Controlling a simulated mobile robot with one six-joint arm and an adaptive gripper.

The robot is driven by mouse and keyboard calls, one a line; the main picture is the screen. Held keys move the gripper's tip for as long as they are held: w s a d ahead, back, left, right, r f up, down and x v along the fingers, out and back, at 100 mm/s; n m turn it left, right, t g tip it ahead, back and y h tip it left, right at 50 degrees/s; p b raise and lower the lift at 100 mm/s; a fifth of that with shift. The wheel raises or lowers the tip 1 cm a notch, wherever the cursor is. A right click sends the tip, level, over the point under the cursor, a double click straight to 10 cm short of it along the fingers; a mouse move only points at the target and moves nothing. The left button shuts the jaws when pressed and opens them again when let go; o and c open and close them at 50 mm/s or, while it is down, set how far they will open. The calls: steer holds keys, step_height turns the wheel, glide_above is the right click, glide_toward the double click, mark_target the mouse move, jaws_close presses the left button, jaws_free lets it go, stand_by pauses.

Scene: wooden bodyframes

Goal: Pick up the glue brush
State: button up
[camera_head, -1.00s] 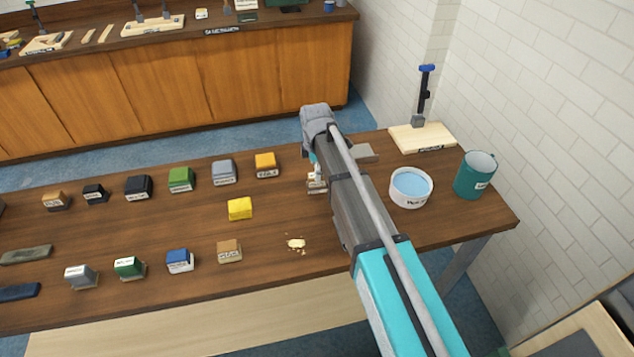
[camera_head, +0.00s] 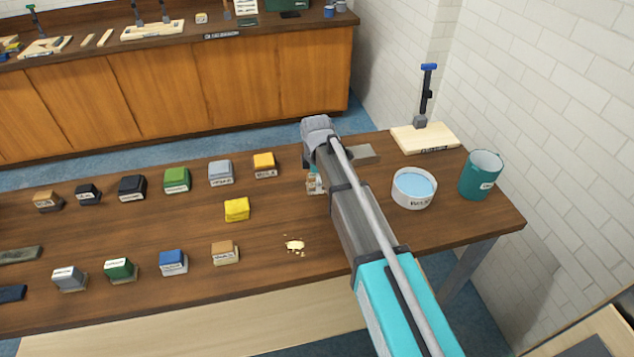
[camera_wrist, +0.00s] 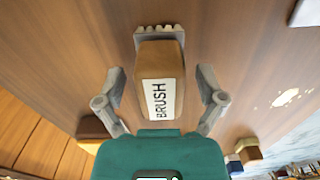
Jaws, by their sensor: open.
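In the wrist view, a brown block-shaped brush (camera_wrist: 160,62) with a white label reading "BRUSH" lies on the wooden table. Grey bristles or teeth show along its far edge. My gripper (camera_wrist: 162,84) is open, with one grey finger on each side of the brush and a visible gap on both sides. In the head view, my arm hides most of the gripper, and only a small pale bit shows beside the arm.
Pale shavings (camera_head: 295,246) lie nearby. A white bowl of blue liquid (camera_head: 413,186), a teal mug (camera_head: 479,176) and a wooden board with a clamp (camera_head: 424,138) stand to the right.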

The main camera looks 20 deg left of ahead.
steer(key=shift+c, duration=0.2)
jaws_close()
stand_by(0.4)
steer(key=shift+r, duration=0.1)
step_height(320, 180, up, 2)
steer(key=p, duration=0.2)
steer(key=shift+r+p, duration=0.2)
steer(key=shift+p, duration=0.15)
steer(key=s+d+r+p, duration=0.8)
steer(key=s+r+p, duration=0.2)
steer(key=s, duration=0.1)
steer(key=shift+s+r, duration=0.2)
steer(key=shift+s, duration=0.05)
